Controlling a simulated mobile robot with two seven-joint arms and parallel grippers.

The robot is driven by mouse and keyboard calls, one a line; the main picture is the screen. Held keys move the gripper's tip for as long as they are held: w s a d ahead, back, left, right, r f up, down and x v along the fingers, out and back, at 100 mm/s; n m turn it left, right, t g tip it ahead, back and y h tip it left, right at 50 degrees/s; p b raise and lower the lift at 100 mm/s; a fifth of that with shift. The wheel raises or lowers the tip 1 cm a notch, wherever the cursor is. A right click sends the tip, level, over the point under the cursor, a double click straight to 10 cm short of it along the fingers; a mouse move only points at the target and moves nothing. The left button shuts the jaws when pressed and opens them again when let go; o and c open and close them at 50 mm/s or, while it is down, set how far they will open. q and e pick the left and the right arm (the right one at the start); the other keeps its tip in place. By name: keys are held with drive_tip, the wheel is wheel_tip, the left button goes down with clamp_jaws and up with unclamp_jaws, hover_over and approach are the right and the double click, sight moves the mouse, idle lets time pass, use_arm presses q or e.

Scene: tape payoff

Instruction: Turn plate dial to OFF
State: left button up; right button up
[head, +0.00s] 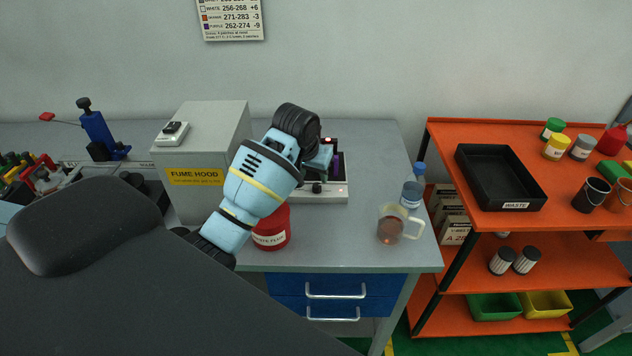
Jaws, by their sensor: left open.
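A pale plate unit (335,192) stands on the grey bench, mostly hidden behind my left arm. A small black dial (317,188) shows on its front face; its setting is too small to read. My left gripper (320,163) is over the plate unit, just above and behind the dial as seen here. It is open, but its fingers are largely hidden by my wrist. Whether it touches the unit cannot be told. My right gripper is not in view.
A grey fume hood box (212,140) stands left of my arm. A red container (271,232) is close under my forearm. A glass mug (392,226) with brown liquid and a blue-capped bottle (411,193) stand at right. An orange shelf cart (470,245) is beyond the bench edge.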

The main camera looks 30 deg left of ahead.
sight(317, 185)
use_arm(q)
drive_tip(key=shift+x, duration=3.05)
clamp_jaws()
